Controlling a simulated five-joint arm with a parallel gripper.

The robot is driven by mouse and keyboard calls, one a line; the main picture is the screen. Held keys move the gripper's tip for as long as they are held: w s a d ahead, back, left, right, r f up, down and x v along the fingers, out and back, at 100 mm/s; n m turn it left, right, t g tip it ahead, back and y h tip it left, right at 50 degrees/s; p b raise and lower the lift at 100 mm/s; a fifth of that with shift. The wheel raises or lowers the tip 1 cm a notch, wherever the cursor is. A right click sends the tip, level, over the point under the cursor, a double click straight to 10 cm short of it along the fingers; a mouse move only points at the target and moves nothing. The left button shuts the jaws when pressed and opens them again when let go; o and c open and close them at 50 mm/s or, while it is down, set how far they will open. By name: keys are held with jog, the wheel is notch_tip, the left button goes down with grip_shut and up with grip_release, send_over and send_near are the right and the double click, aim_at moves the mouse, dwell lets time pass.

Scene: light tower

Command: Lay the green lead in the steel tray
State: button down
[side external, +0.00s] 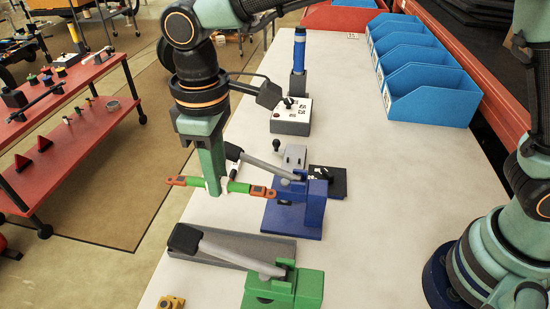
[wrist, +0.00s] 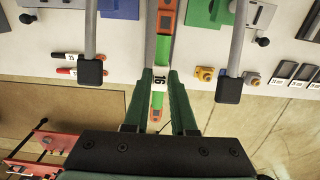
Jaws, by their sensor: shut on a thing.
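My gripper (side external: 222,190) is shut on the green lead (side external: 240,187), a thin green rod with orange ends. It holds the lead near its middle, level and above the table. In the wrist view, the lead runs between the two green fingers (wrist: 160,88) and carries a white label marked 16 (wrist: 160,78). The long grey steel tray (side external: 272,247) lies on the table below the gripper, and a lever arm partly covers it. The lead is apart from the tray.
A green lever clamp (side external: 290,290) stands at the near end, its lever over the tray. A blue lever clamp (side external: 298,215) stands just beyond, close to the lead's right end. A white control box (side external: 292,117) and blue bins (side external: 430,92) are farther back. The table's middle right is clear.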

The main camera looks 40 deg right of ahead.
notch_tip(320, 180, down, 18)
jog(key=shift+f, duration=0.1)
dwell(0.4)
jog(key=c, duration=0.7)
grip_release()
jog(key=shift+f, duration=0.15)
jog(key=shift+c, duration=0.2)
notch_tip(320, 180, up, 11)
jog(key=w+d+r+m+t, duration=0.1)
jog(key=w+d+r+m, duration=0.1)
jog(key=d+r, duration=0.55)
jog(key=s+d+r+m+t, duration=0.1)
jog(key=s+d+r+m, duration=0.1)
jog(key=d, duration=0.6)
jog(key=s+d+r+m+t, duration=0.1)
jog(key=s+d+m+t, duration=0.1)
jog(key=d, duration=0.5)
jog(key=s+d+r+m+t, duration=0.1)
jog(key=s+d+r+m, duration=0.1)
jog(key=d, duration=0.6)
jog(key=shift+s+d+r+m+t, duration=0.35)
jog(key=shift+s+m, duration=0.15)
jog(key=shift+s, duration=0.2)
